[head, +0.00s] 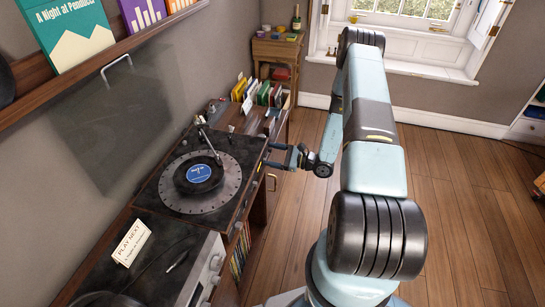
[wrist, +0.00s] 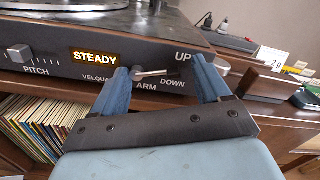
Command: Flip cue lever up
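The turntable (head: 243,187) sits on the cabinet in the head view, with a blue-labelled record (head: 199,176) on its platter and the tonearm (head: 209,146) reaching over the record. Its front panel (wrist: 62,68) fills the upper wrist view. The cue lever (wrist: 152,73) is a small silver lever above the word ARM, pointing right between the printed UP and DOWN. My gripper (wrist: 161,68) is open in the wrist view, with one blue finger on each side of the lever. The left fingertip is close to the lever's pivot; contact cannot be told. In the head view my gripper (head: 276,156) is at the turntable's front edge.
A lit STEADY display (wrist: 96,57) and a PITCH slider (wrist: 20,54) are left of the lever. Records (wrist: 50,125) stand on the shelf below. A raised clear cover (head: 120,120) is behind the turntable. A "PLAY NEXT" card (head: 131,243) stands nearby. The floor at right is clear.

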